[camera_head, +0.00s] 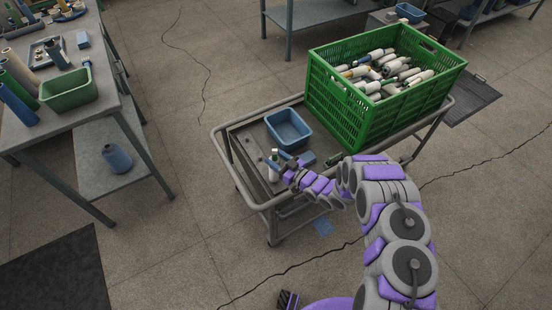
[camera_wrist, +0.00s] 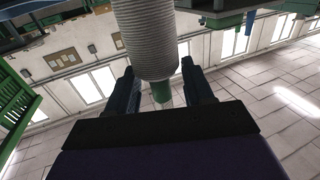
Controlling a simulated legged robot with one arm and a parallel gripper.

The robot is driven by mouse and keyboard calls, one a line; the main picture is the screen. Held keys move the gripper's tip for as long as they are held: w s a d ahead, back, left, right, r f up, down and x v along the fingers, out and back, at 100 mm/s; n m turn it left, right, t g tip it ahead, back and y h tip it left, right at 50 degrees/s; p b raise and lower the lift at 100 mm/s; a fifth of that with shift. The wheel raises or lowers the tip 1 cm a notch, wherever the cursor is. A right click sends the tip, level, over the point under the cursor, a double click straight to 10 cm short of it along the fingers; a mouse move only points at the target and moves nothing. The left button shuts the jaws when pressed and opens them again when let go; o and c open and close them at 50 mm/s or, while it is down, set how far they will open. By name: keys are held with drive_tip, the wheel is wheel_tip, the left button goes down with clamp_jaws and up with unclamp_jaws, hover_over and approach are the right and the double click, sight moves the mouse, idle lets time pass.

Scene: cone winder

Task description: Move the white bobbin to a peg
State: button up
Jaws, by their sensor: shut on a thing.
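The white bobbin (camera_wrist: 148,40) is large in the wrist view, with ridged pale thread and a green end (camera_wrist: 160,92). My gripper (camera_wrist: 160,88) has one dark finger on each side of the green end and is shut on the bobbin. In the head view, my gripper (camera_head: 284,168) is over the left part of the trolley. The bobbin (camera_head: 273,170) stands roughly upright there, with a green tip at the top. I cannot tell whether its lower end touches the trolley. No peg can be made out clearly.
The grey trolley (camera_head: 243,178) carries a blue bin (camera_head: 288,129) and a green crate (camera_head: 340,113) full of white bobbins. A workbench (camera_head: 95,103) at left holds a green bin (camera_head: 68,90) and several coloured cones. Open floor lies between the workbench and the trolley.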

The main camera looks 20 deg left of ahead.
drive_tip(key=o, duration=1)
drive_tip(key=p+v, duration=0.2)
drive_tip(key=v, duration=1.5)
drive_tip(key=shift+d+p, duration=0.2)
drive_tip(key=shift+p, duration=0.15)
